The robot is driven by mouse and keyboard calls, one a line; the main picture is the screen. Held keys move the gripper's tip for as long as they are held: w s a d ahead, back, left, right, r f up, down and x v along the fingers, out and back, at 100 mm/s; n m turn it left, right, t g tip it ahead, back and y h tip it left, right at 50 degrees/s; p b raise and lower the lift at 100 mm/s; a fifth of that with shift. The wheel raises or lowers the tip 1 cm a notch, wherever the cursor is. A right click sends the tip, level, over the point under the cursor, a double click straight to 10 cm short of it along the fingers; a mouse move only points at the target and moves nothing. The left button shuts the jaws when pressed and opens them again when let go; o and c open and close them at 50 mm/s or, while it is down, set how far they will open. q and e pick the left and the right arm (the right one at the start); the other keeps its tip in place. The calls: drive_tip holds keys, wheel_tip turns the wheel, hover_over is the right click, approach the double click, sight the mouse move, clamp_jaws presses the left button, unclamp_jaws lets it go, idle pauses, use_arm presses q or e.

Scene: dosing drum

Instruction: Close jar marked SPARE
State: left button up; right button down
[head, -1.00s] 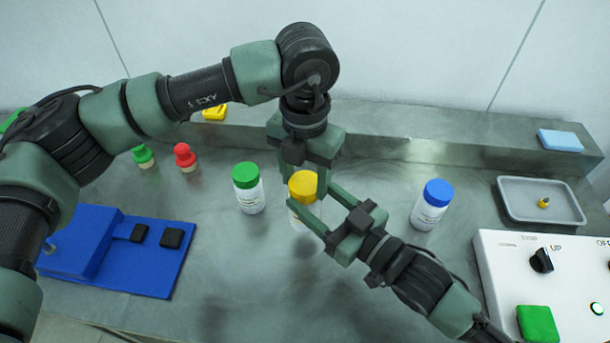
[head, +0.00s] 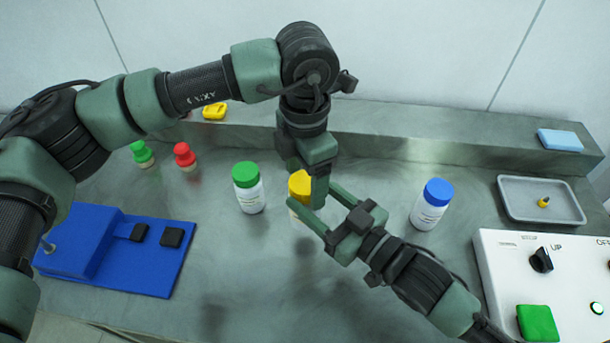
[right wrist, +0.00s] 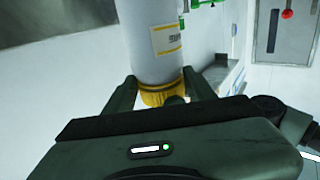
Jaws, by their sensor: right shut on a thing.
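The jar with the yellow lid (head: 299,184) stands upright on the steel bench, mostly hidden behind my grippers. In the right wrist view its white body (right wrist: 152,45) carries a yellow-edged label, only partly readable, and the yellow lid (right wrist: 160,92) sits at the end nearer my gripper. My right gripper (head: 312,203) is shut on this jar, a finger on either side. My left gripper (head: 308,180) points down at the yellow lid from above. Its fingers overlap the lid in the picture, and I cannot tell whether they grip it. Whether the lid is fully seated is not visible.
A green-lidded jar (head: 248,190) stands close on the left, a blue-lidded jar (head: 430,207) on the right. A blue fixture (head: 110,250), a grey tray (head: 508,207) and a white control panel (head: 500,270) flank the work area. The front middle of the bench is clear.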

use_arm(q)
drive_tip(key=shift+r, duration=0.1)
drive_tip(key=shift+r, duration=2.2)
drive_tip(key=shift+c, duration=0.4)
drive_tip(key=r+n, duration=0.1)
drive_tip(key=n, duration=0.1)
drive_tip(key=shift+r+n, duration=0.15)
drive_tip(key=shift+n, duration=0.15)
wheel_tip(320, 180, up, 2)
drive_tip(key=n, duration=0.4)
drive_tip(key=shift+f, duration=3.95)
